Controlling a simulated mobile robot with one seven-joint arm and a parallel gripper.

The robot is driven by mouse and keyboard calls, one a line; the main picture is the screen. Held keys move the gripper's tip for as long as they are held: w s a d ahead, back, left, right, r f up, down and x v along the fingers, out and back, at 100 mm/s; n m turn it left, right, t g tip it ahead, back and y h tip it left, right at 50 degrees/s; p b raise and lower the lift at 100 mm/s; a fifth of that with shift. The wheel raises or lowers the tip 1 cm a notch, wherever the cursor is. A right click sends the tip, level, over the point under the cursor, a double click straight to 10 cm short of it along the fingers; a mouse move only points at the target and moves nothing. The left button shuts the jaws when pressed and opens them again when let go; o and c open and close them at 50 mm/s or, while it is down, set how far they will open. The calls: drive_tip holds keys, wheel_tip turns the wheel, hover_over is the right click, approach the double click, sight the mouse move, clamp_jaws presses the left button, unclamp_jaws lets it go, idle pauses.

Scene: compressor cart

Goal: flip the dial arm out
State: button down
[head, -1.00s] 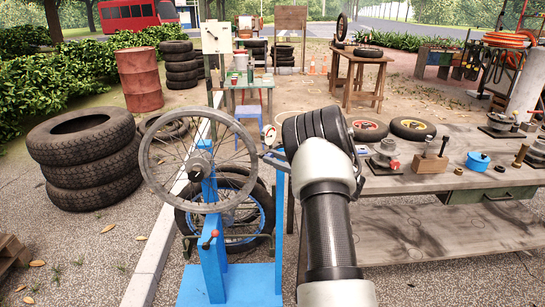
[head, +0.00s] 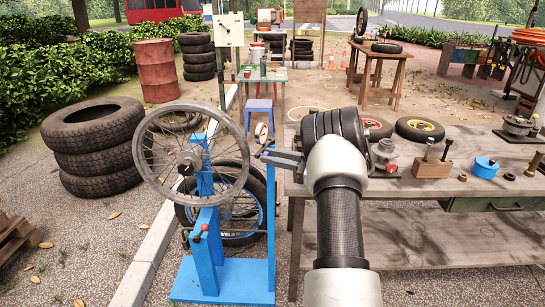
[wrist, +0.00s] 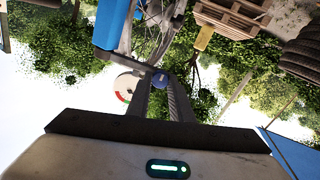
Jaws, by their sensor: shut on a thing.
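The blue wheel stand (head: 207,245) holds a spoked wheel rim (head: 137,148) upright. The dial (head: 261,131) is a small pale disc with red on it, by the top of the stand's right post (head: 270,215). In the wrist view the dial (wrist: 126,87) shows a white face with red and green marks. My gripper (head: 270,153) reaches left from my wrist to the top of that post. In the wrist view its fingers (wrist: 161,84) are closed on a small dark blue knob (wrist: 160,79) beside the dial. The dial arm itself is mostly hidden by the fingers.
A tyre stack (head: 95,155) stands at left. A tyred wheel with a blue rim (head: 240,215) is behind the stand. Paving left of the stand is open.

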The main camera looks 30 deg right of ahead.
idle(0.6)
drive_tip(key=c, duration=1.6)
unclamp_jaws()
drive_tip(key=shift+d, duration=0.1)
drive_tip(key=shift+o, duration=0.2)
drive_tip(key=p+v, duration=0.2)
drive_tip(key=v, duration=1.5)
drive_tip(key=shift+d, duration=0.3)
